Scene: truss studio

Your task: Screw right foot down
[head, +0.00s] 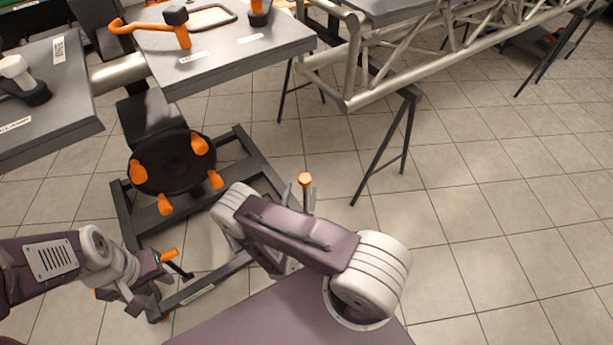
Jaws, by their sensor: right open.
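The right foot (305,180) shows as an orange knob standing up behind my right forearm. Its lower part is hidden by the arm. My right gripper (309,197) is mostly hidden by my forearm. Grey finger parts show close beside the knob, and the gripper is open. I cannot tell whether the fingers touch the knob. My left gripper (145,284) is at the front left corner of the dark base frame (206,287), beside an orange handle (168,255) on a dark stem. Its fingers are too unclear to show whether they are open.
A black round plate (172,162) with several orange knobs stands on the base frame. Grey tabletops (225,50) overhang it, with an orange-handled tool (160,27) on one. A metal truss (400,55) rests on a dark trestle (388,150). Tiled floor at right is clear.

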